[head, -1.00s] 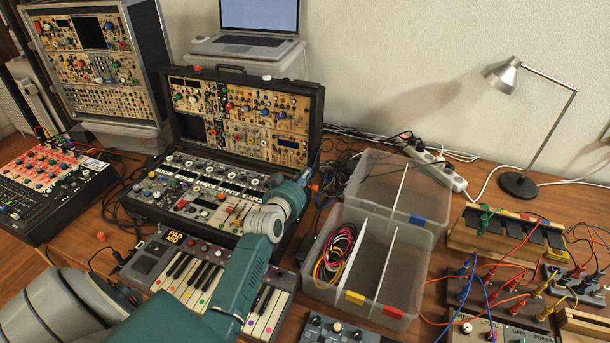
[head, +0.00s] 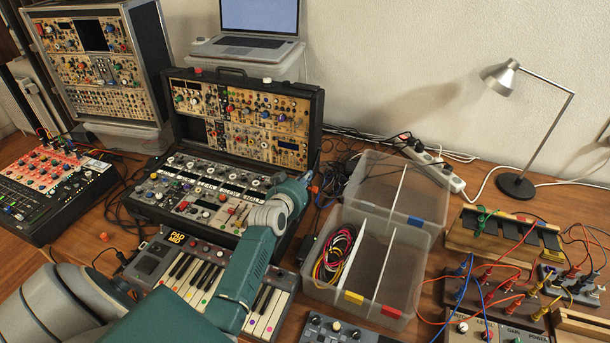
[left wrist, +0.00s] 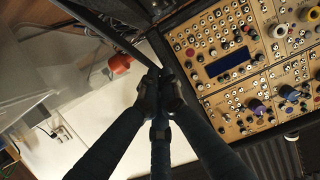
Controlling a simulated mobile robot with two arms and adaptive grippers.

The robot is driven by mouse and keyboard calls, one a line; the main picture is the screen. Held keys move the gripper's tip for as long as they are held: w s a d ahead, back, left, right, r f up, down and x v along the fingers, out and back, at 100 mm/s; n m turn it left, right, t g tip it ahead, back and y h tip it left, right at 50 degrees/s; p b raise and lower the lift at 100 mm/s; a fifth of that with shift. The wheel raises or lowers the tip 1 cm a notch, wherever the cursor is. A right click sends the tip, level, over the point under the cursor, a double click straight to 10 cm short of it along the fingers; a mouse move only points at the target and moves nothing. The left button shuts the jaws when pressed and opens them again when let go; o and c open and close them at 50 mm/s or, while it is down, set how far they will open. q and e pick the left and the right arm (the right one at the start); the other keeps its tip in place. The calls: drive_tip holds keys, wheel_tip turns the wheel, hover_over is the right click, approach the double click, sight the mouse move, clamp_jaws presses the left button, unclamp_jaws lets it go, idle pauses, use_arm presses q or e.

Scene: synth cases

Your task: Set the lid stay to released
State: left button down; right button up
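The synth case (head: 246,75) stands open on the table at left centre, its lid raised. My left gripper (head: 306,179) is at the lid's right edge, partly hidden behind its own wrist. In the left wrist view its dark fingertips (left wrist: 160,80) are together at the case edge. A dark bar (left wrist: 105,33), seemingly the lid stay, runs from the upper left to just above them. I cannot tell whether the tips hold it. An orange knob (left wrist: 120,62) sits beside the bar. It also shows in the head view (head: 314,190). My right gripper is not in view.
A divided clear bin (head: 328,292) with coiled cables stands right of the case. A small keyboard (head: 150,264) lies in front, under my left arm. A laptop (head: 245,48) is behind. A lamp (head: 515,186) and patch boxes fill the right side.

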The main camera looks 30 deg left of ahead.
use_arm(q)
drive_tip(key=shift+w+a+g+p, duration=0.1)
drive_tip(key=shift+w+g+p, duration=0.25)
drive_tip(key=shift+p, duration=0.25)
drive_tip(key=shift+w+f+g+p, duration=0.2)
drive_tip(key=shift+f+g+p, duration=0.05)
drive_tip(key=shift+f+p, duration=0.05)
drive_tip(key=shift+w+a+f+g+h, duration=0.1)
drive_tip(key=shift+w+f+g+h, duration=0.1)
drive_tip(key=shift+f+g+h, duration=0.1)
drive_tip(key=shift+w+a+f+b, duration=0.1)
drive_tip(key=shift+w+f+b, duration=0.1)
drive_tip(key=shift+f, duration=0.3)
drive_tip(key=shift+w+f+b, duration=0.15)
drive_tip(key=shift+f, duration=0.3)
drive_tip(key=shift+w+f+b, duration=0.45)
drive_tip(key=shift+f+b, duration=0.2)
